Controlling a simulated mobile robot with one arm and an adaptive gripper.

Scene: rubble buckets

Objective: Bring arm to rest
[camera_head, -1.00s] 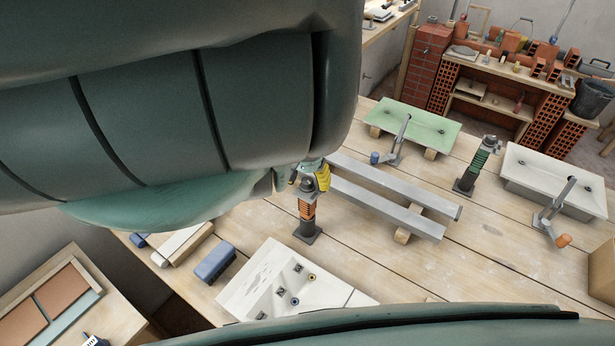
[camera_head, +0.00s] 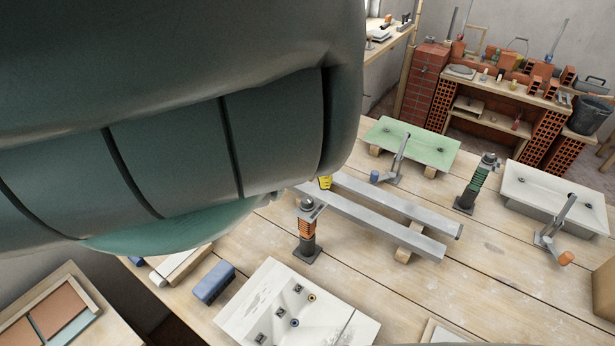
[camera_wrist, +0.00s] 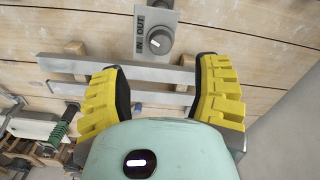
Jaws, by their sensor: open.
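My gripper is open and empty in the wrist view (camera_wrist: 158,95), its two yellow padded fingers spread wide apart. Between and beyond the fingers I see metal rails and a grey plate with a knob marked IN and OUT (camera_wrist: 155,40). In the head view only a small yellow part of the gripper (camera_head: 325,183) shows, above the near end of the rails. My large dark green arm covers the upper left of that view and hides the rest of the gripper.
On the wooden bench stand a post with an orange spring (camera_head: 307,230), one with a green spring (camera_head: 474,185), two metal rails (camera_head: 385,228), a green panel (camera_head: 415,143), a white panel (camera_head: 555,195) and a white box (camera_head: 290,310). A brick shelf (camera_head: 500,95) stands behind.

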